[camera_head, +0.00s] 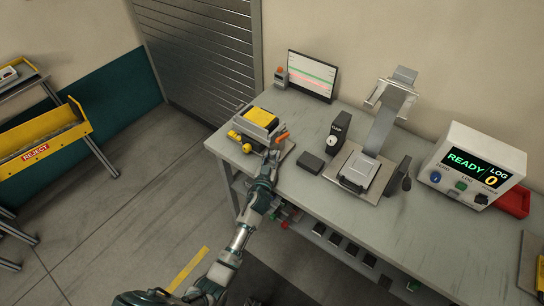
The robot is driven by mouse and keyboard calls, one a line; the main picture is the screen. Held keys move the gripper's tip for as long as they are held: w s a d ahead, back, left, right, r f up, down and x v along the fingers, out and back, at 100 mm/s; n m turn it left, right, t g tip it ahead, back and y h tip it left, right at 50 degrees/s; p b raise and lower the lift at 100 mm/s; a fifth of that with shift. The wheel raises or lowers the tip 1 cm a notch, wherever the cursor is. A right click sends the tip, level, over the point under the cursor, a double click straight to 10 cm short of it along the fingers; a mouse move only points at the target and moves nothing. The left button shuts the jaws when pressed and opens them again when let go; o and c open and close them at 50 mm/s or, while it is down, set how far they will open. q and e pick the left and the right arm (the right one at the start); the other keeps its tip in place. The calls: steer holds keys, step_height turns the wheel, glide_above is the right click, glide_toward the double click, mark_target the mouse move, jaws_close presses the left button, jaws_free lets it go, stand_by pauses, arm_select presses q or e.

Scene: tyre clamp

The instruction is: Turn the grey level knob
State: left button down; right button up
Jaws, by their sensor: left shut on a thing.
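My left gripper (270,153) reaches in from below and is at the front right side of a grey device with a yellow top (258,117) at the table's left end. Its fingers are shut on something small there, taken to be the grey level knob. The knob is too small and too covered by the grey fingers to make out clearly. Yellow round parts (246,148) stick out of the device's front, left of the gripper. An orange-tipped part (281,136) shows just beyond the fingers. My right gripper is not in view.
A dark block (310,163) and a black box with a white dial (334,136) stand right of the gripper. Farther right are a metal stand (380,128) and a white READY/LOG box (458,136). A monitor (312,75) stands behind. The grey table (300,198) is bare along its front.

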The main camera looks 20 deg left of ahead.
arm_select(q)
steer(key=shift+r, duration=0.3)
steer(key=c, duration=0.9)
jaws_free()
steer(key=shift+o, duration=0.2)
steer(key=shift+s+f, duration=0.2)
steer(key=shift+f, duration=0.05)
steer(key=s, duration=1.1)
steer(key=shift+s+d, duration=0.25)
